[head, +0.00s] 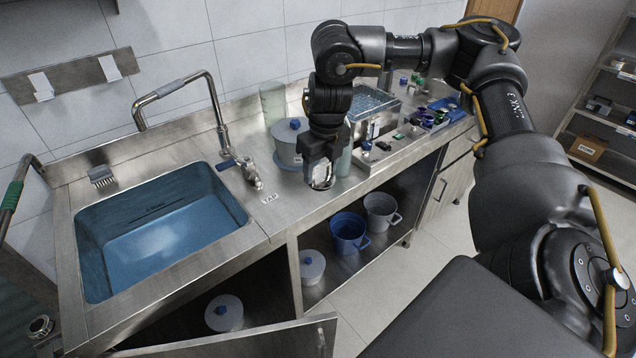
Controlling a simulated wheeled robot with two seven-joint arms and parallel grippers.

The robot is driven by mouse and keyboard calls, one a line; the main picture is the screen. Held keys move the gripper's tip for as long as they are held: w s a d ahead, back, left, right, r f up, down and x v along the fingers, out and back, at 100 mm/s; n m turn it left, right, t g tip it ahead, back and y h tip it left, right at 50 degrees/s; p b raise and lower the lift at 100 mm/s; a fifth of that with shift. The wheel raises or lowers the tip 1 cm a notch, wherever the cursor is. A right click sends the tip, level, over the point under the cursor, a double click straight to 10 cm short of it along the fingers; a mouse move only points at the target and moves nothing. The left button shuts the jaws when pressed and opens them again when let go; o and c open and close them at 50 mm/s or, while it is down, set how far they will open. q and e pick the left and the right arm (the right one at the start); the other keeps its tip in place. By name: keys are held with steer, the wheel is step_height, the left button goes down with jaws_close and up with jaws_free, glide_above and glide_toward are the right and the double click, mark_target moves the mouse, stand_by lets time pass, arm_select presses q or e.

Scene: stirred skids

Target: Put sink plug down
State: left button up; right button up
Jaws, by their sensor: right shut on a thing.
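My right gripper (322,184) points down over the worktop's front edge, right of the sink. It is shut on a small, pale metallic thing, seemingly the sink plug (322,185); the fingers hide most of it. I cannot tell whether the plug touches the worktop. The sink (165,240) is a rectangular basin, blue inside, set in the steel worktop (290,208) at the left. My left gripper is not in view.
A lidded pot (287,150) stands behind the gripper. Blue (348,232) and grey (381,212) buckets stand on the shelf below. A cabinet door (250,343) hangs open in front.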

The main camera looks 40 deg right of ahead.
steer(key=w+d+f, duration=0.2)
steer(key=w, duration=0.1)
steer(key=w+d+f+p, duration=0.1)
steer(key=w+d+f, duration=0.2)
steer(key=w+d+f+p, duration=0.1)
steer(key=w+d+f, duration=0.1)
steer(key=w+f, duration=0.1)
steer(key=shift+w+d+f, duration=0.2)
steer(key=shift+w+f, duration=0.05)
steer(key=shift+w, duration=0.25)
steer(key=shift+w+d+f, duration=0.2)
steer(key=shift+w+f, duration=0.05)
steer(key=shift+f, duration=0.2)
steer(key=shift+w+d+f, duration=0.15)
steer(key=shift+f, duration=0.1)
step_height(320, 180, down, 2)
steer(key=shift+f+p, duration=0.1)
steer(key=shift+p, duration=0.8)
steer(key=shift+f, duration=0.4)
steer(key=shift+f, duration=0.1)
